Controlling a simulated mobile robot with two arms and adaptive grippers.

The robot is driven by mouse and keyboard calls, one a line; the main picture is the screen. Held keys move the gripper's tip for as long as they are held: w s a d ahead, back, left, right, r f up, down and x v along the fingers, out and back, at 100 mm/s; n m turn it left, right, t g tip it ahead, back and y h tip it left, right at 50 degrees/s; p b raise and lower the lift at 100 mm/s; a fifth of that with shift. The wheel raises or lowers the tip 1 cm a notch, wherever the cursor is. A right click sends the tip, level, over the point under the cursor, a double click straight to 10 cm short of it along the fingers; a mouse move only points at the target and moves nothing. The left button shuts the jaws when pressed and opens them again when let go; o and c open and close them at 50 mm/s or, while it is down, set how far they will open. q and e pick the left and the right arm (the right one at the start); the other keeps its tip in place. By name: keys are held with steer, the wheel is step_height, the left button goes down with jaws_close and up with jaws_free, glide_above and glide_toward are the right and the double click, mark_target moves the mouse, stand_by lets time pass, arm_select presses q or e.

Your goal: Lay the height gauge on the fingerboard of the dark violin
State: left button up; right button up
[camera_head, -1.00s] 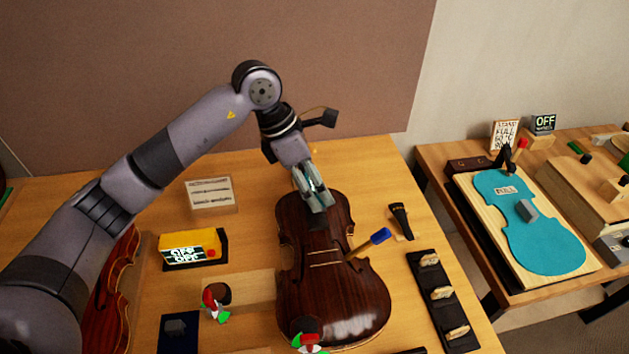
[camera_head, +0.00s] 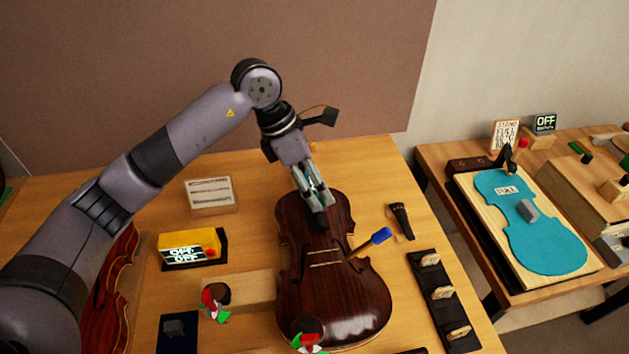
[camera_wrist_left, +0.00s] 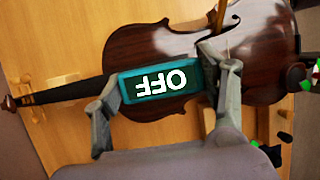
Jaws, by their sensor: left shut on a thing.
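The dark violin (camera_head: 340,290) lies on the bench, its neck pointing away. My left gripper (camera_head: 320,205) is over the upper part of its body. In the left wrist view the gripper (camera_wrist_left: 165,95) is shut on the height gauge (camera_wrist_left: 160,86), a teal block with a dark face reading OFF. The gauge lies lengthwise in line with the fingerboard (camera_wrist_left: 70,92), which shows to its left, and covers part of it. I cannot tell whether the gauge touches the fingerboard. My right gripper is out of view.
A reddish violin (camera_head: 112,290) lies at left, partly behind my arm.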

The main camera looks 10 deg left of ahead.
arm_select(q)
steer(key=shift+b, duration=0.5)
stand_by(0.7)
steer(key=shift+f+b, duration=2.1)
steer(key=shift+f, duration=0.3)
steer(key=o, duration=1.5)
steer(key=shift+r, duration=0.1)
steer(key=shift+c, duration=0.2)
steer(key=v, duration=1.2)
steer(key=shift+s, duration=0.1)
